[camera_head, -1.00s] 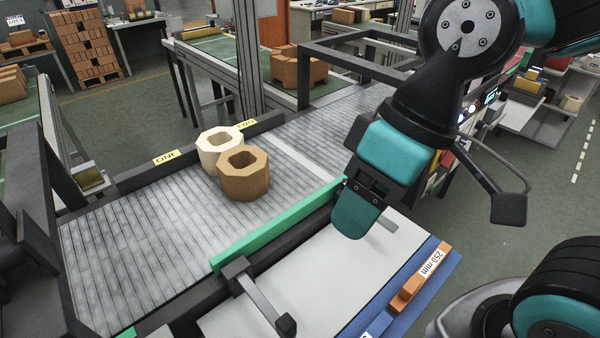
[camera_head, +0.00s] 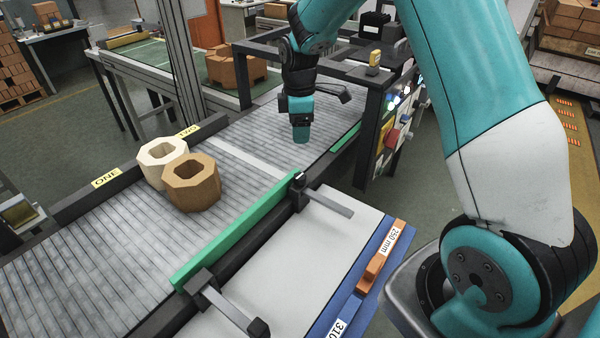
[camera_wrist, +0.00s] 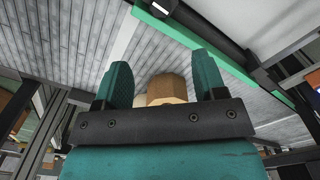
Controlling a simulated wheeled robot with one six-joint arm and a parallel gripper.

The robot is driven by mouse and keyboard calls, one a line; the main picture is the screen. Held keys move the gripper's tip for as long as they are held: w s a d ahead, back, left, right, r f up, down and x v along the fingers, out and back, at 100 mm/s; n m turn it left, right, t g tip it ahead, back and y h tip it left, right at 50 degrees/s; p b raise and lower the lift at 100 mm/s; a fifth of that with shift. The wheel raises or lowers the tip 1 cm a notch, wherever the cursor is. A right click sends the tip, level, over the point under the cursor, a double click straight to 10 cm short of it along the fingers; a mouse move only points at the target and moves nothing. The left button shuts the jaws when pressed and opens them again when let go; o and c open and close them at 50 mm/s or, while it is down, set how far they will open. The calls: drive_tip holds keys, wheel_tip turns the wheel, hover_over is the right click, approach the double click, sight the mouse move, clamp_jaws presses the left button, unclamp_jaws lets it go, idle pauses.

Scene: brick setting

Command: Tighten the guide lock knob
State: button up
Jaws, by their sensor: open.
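A green guide rail (camera_head: 240,232) runs along the near side of the roller conveyor. Two dark clamp brackets hold it, a near one (camera_head: 203,280) and a far one (camera_head: 298,192). The near bracket has a grey bar with a dark knob (camera_head: 258,328) at its end. The far bracket has a bare-looking grey bar (camera_head: 330,203). I cannot tell which part is the lock knob. My gripper (camera_head: 301,138) hangs above the conveyor beyond the far bracket, apart from both. In the wrist view its two teal fingers (camera_wrist: 163,80) are spread and empty, with the rail (camera_wrist: 190,38) beyond.
A tan octagonal ring block (camera_head: 191,183) and a cream one (camera_head: 162,162) stand side by side on the rollers (camera_head: 80,255). A dark frame (camera_head: 330,70) spans the conveyor behind my gripper. An orange block (camera_head: 380,255) sits on the blue edge strip.

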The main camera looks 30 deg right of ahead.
sight(300, 176)
wheel_tip(300, 176, down, 15)
drive_tip(key=p, duration=0.3)
drive_tip(key=c, duration=0.9)
